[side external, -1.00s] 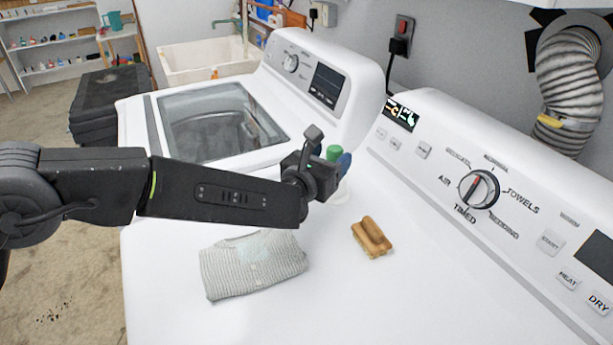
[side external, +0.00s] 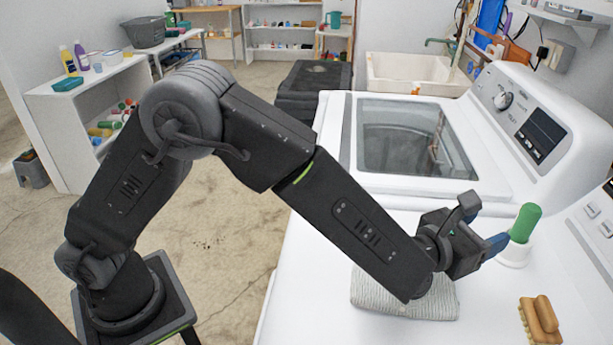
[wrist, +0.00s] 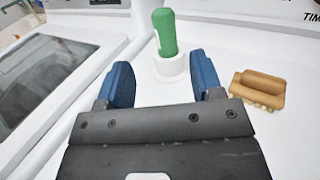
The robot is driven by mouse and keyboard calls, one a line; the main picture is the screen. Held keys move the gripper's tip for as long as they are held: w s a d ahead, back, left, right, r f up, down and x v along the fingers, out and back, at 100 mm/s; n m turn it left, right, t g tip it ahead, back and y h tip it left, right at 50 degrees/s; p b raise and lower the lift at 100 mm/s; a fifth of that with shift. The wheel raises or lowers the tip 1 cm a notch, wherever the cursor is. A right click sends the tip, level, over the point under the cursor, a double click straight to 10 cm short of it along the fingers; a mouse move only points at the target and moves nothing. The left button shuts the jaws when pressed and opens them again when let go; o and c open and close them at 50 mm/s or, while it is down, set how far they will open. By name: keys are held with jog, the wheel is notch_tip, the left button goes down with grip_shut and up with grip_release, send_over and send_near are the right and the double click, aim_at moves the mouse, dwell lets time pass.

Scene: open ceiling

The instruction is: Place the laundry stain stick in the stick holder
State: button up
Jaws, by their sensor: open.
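The green stain stick (side external: 525,222) stands upright, leaning slightly, in the white round stick holder (side external: 514,254) on the dryer top. In the wrist view the stick (wrist: 164,32) rises out of the holder (wrist: 171,67), and its lower end is hidden inside. My gripper (side external: 497,243) is just left of the stick in the side view. In the wrist view my gripper (wrist: 162,80) has its blue fingers spread wide and empty. The stick and holder are beyond the fingertips, in line with the gap, and nothing is held.
A wooden brush (side external: 540,320) lies right of the holder; it also shows in the wrist view (wrist: 257,90). A folded grey knit garment (side external: 400,298) lies under my forearm. The washer (side external: 415,140) stands behind. The dryer's control panel rises at right.

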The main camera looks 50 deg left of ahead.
jog(key=a+r+n+y, duration=0.2)
jog(key=a+n+y, duration=0.2)
jog(key=a, duration=0.3)
jog(key=a+r+n+y, duration=0.3)
jog(key=a+n, duration=0.2)
jog(key=a, duration=0.2)
jog(key=s+a+r+n+g+y, duration=0.1)
jog(key=s+a+n+g+y, duration=0.2)
jog(key=s+a+n, duration=0.3)
jog(key=s+a+r+n+g+y, duration=0.1)
jog(key=s+a+n+g+y, duration=0.2)
jog(key=a+n, duration=0.4)
jog(key=s+a+n+g+h, duration=0.1)
jog(key=s+n+g+h, duration=0.4)
jog(key=s+n, duration=1.2)
jog(key=s+h, duration=0.3)
jog(key=shift+s+g, duration=0.35)
jog(key=shift+g, duration=0.05)
